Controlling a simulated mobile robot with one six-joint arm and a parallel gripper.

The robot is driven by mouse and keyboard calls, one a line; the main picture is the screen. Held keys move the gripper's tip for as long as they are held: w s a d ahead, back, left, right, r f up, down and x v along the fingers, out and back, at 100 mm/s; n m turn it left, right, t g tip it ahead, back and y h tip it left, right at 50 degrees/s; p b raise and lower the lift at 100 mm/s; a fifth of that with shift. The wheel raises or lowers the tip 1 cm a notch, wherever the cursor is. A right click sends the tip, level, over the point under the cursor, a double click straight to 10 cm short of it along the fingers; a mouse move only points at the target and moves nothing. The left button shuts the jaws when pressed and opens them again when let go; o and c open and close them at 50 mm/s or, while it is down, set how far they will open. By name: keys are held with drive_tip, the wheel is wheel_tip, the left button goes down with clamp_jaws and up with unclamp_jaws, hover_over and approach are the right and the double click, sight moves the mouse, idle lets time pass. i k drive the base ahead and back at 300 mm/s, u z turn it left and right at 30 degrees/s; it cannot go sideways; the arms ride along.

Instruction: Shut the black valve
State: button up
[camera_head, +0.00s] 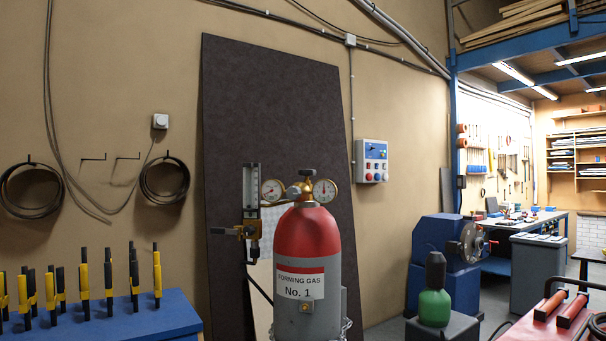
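A red and grey gas cylinder (318,240) labelled "FORMING GAS No. 1" stands upright in front of me. A dark knob (306,173) sits on top of its brass fitting, between two round gauges (272,190) and (325,190). A flowmeter (251,188) stands to the left of the cylinder, with a dark handle (217,231) sticking out left on a brass body and a dark part below it. I cannot tell which dark part is the black valve, nor whether it is open or shut. My gripper is not in view.
A blue bench (110,316) with several black and yellow tools stands at the lower left. A dark panel (270,120) leans on the wall behind the cylinder. A green bottle (435,300), a blue machine (445,255) and a red object with copper-coloured rolls (545,318) stand right.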

sight(307, 173)
drive_tip(key=u, duration=0.4)
drive_tip(key=k, duration=0.25)
drive_tip(key=z, duration=1)
drive_tip(key=i, duration=1.3)
drive_tip(key=u, duration=0.45)
drive_tip(key=i, duration=1)
drive_tip(key=u, duration=0.7)
